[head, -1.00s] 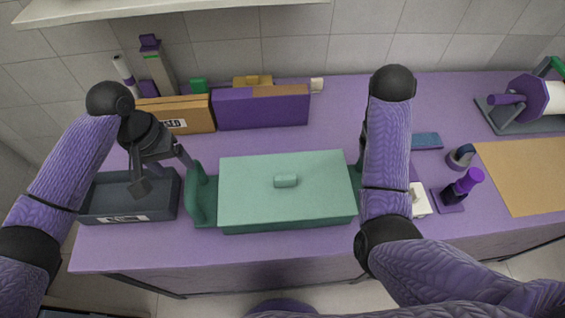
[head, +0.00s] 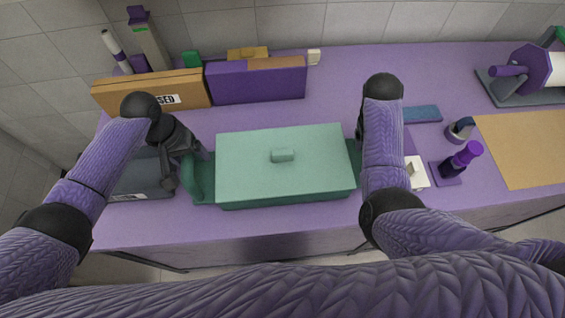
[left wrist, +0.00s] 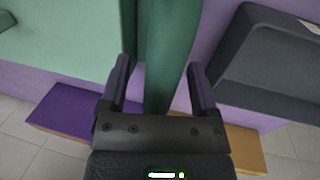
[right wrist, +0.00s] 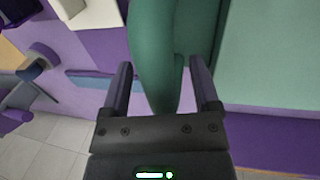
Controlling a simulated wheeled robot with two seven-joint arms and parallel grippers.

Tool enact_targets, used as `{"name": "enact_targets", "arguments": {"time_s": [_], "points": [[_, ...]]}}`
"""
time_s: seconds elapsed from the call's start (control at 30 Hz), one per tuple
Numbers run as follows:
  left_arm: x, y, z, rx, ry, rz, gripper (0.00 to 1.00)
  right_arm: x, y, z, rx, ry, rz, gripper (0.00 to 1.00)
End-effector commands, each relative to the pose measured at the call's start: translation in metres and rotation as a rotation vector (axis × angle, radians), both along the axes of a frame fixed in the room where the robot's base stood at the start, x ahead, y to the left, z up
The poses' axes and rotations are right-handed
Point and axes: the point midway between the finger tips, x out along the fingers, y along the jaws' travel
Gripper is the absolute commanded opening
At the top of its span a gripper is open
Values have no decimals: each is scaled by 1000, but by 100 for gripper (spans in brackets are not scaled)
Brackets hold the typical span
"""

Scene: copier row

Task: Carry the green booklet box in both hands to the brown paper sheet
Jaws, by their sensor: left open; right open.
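The green booklet box (head: 285,180) stands on the purple table with its pale green lid on and a small knob on top. It has an upright handle at each end. My left gripper (head: 190,165) is at the left handle; in the left wrist view its open fingers (left wrist: 158,72) stand on either side of the green handle (left wrist: 168,50). In the right wrist view my right gripper's open fingers (right wrist: 159,70) stand on either side of the other handle (right wrist: 155,45). In the head view my right arm mostly hides that gripper. The brown paper sheet (head: 525,145) lies flat at the right.
A dark grey tray (head: 140,180) is just left of the box. Orange (head: 150,92) and purple (head: 256,80) boxes stand behind. A purple-topped stamp (head: 462,158), a white item (head: 416,174) and a blue pad (head: 422,113) lie between box and sheet.

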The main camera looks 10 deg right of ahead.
Motion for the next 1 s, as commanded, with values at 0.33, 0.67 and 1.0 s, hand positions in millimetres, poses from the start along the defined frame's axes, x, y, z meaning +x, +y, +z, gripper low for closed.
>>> {"name": "enact_targets", "arguments": {"time_s": [0.33, 0.67, 1.0], "points": [[0, -2, -11, 1, -1, 0, 79, 0, -2, -11, 1, -1, -1, 79], [0, -2, -10, 1, -1, 0, 28, 0, -2, -10, 1, -1, 0, 28], [0, -2, -10, 1, -1, 0, 0, 0, -2, -10, 1, -1, 0, 0]]}}
